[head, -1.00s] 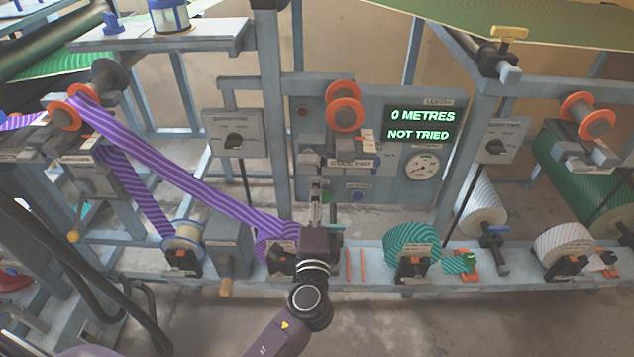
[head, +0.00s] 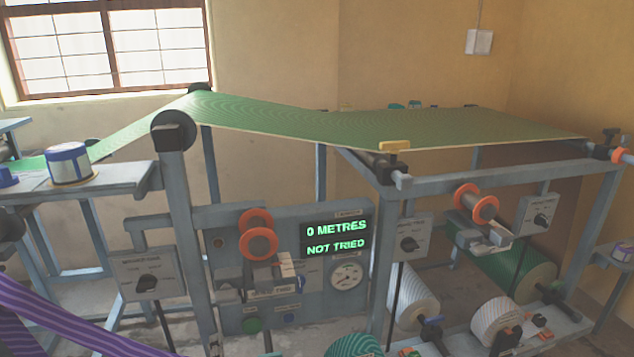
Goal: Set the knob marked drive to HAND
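Three grey boxes with a black rotary knob each are in the head view. The left knob (head: 147,283) is on a box on the left post. The middle knob (head: 409,243) is on a box right of the display. The right knob (head: 541,219) is on a box by the right-hand frame. Small lettering surrounds each knob, too small to read. I cannot tell which one is marked drive, or which setting any knob points to. Neither of my grippers can be made out in this view.
A display (head: 337,238) reads 0 METRES, NOT TRIED, above a round gauge (head: 348,276). A green web (head: 400,125) runs over the frame. Orange-flanged rollers (head: 258,233) project from the central panel. Purple striped web (head: 60,325) crosses the lower left.

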